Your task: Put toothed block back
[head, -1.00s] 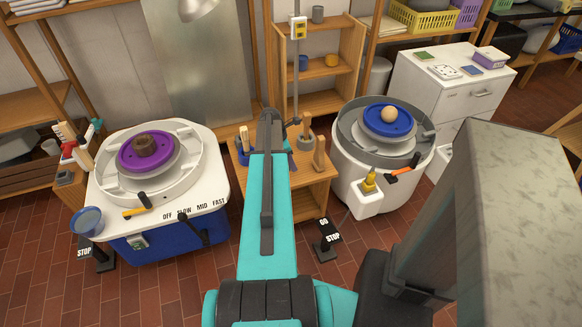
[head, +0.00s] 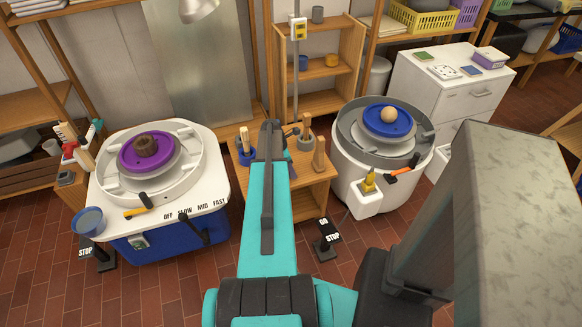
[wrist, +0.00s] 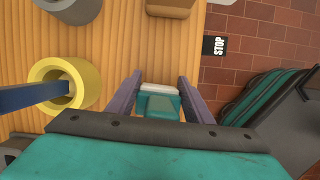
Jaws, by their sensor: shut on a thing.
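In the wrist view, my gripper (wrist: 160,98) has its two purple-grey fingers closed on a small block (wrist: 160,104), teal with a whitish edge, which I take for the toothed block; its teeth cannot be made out. The block is over the wooden table top, near its right edge; whether it touches the wood I cannot tell. In the head view, my teal arm reaches over the small wooden table (head: 305,187) between the two wheels, and hides the gripper tips and the block.
A yellow ring-shaped cup (wrist: 42,72) with a blue bar across it stands left of my gripper. A grey pot (wrist: 75,8) and a tan wooden thing (wrist: 170,7) are ahead. Pottery wheels with a purple plate (head: 126,160) and a blue plate (head: 374,120) flank the table.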

